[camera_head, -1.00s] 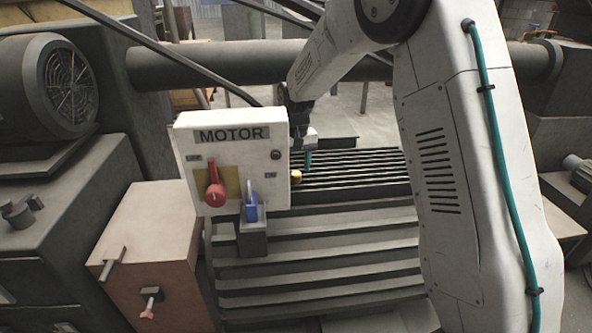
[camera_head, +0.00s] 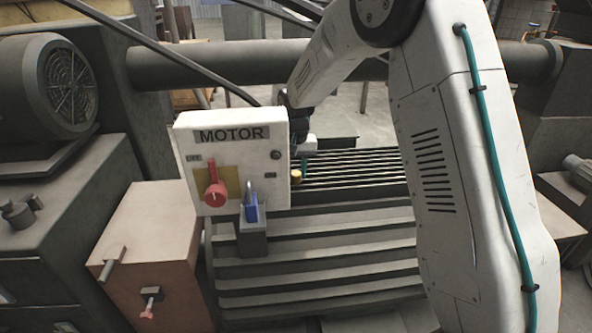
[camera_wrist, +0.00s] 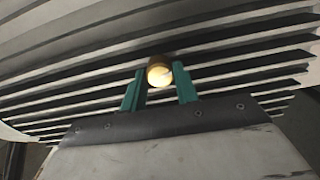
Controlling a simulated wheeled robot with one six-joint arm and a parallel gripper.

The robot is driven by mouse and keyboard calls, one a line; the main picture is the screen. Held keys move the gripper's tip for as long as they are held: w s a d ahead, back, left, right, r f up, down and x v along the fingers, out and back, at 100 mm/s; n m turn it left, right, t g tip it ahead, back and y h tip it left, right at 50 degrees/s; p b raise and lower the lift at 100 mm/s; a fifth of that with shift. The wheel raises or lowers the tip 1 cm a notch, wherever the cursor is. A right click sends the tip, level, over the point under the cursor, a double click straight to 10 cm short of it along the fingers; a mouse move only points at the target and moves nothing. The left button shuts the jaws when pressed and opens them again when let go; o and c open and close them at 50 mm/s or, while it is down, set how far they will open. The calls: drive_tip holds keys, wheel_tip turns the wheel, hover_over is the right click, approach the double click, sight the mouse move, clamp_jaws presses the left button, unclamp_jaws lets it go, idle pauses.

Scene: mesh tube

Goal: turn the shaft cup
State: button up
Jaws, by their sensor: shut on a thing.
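The shaft cup (camera_wrist: 160,74) is a small, round, brass-coloured piece against dark ribs in the wrist view. In the head view the cup (camera_head: 296,176) shows just right of the motor box. My gripper (camera_wrist: 159,86) has two green fingers, one on each side of the cup, and is shut on it. In the head view my gripper (camera_head: 304,166) is mostly hidden behind the box edge and my wrist.
A white box labelled MOTOR (camera_head: 232,135) stands close to the left of my gripper, with a red handle (camera_head: 214,193) and a blue padlock (camera_head: 251,208). Ribbed slats (camera_head: 355,168) lie behind and right. A large dark pipe (camera_head: 225,65) crosses the back.

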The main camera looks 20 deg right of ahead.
sight(296, 173)
drive_tip(key=shift+m, duration=1.4)
drive_tip(key=o, duration=1)
wheel_tip(296, 173, up, 8)
drive_tip(key=shift+f, duration=0.1)
